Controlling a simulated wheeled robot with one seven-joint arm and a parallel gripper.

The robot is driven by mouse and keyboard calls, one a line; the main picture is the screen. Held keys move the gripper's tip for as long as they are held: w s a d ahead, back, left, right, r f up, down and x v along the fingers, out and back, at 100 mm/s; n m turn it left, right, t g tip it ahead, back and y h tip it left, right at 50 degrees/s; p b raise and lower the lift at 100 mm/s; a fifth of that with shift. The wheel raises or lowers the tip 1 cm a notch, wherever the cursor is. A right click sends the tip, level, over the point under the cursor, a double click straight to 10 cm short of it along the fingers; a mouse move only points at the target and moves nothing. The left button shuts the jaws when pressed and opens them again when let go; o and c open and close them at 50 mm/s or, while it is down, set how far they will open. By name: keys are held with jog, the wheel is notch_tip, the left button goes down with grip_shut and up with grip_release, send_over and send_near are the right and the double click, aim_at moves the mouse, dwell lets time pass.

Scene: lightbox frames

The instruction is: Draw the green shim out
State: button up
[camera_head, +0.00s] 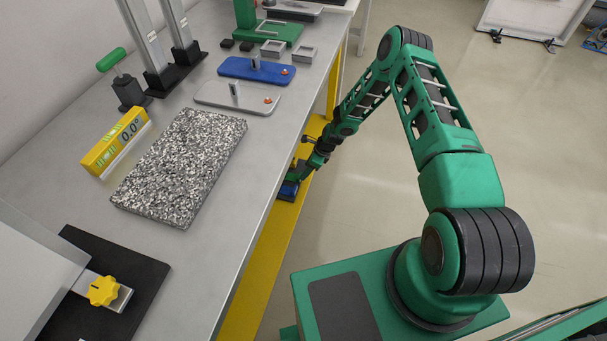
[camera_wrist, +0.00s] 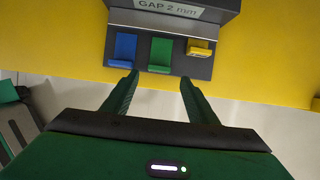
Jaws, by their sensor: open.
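In the wrist view, the green shim (camera_wrist: 161,52) sits in the middle slot of a dark holder (camera_wrist: 145,20) labelled "GAP 2 mm". A blue shim (camera_wrist: 124,48) is to its left and a yellow shim (camera_wrist: 200,48) to its right. My gripper (camera_wrist: 159,77) is open and empty. Its two fingers are spread to either side of the green shim's line, with the tips near the holder's lower edge. Whether they touch the holder cannot be told. In the head view, my arm reaches down to the bench's yellow side, and the green shim cannot be made out.
The holder is on a yellow beam (camera_head: 262,262) below the bench edge. On the grey bench (camera_head: 200,278) are a speckled stone plate (camera_head: 182,165), a yellow level (camera_head: 116,143), and blue and grey plates with upright pins.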

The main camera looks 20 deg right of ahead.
jog(key=v, duration=0.6)
jog(key=shift+f, duration=0.1)
dwell(0.3)
jog(key=s+d+r+n+h, duration=0.1)
jog(key=s+d+r+n, duration=0.3)
jog(key=r, duration=0.7)
jog(key=s+d+r+n+g+h, duration=0.1)
jog(key=s+d+r+n+h, duration=0.2)
jog(key=d+r, duration=0.6)
jog(key=s+d+r+n, duration=0.3)
jog(key=s+r, duration=0.2)
jog(key=r, duration=0.8)
jog(key=s+d+r+n+g, duration=0.1)
jog(key=s+d+r+n, duration=0.3)
jog(key=s+r, duration=0.95)
jog(key=s+a+r+n, duration=0.1)
jog(key=s+r+n, duration=0.1)
jog(key=s, duration=0.8)
jog(key=s+a+r+n, duration=0.1)
jog(key=s+a+r, duration=0.1)
jog(key=s, duration=0.8)
jog(key=shift+r+n, duration=0.4)
jog(key=shift+r, duration=0.1)
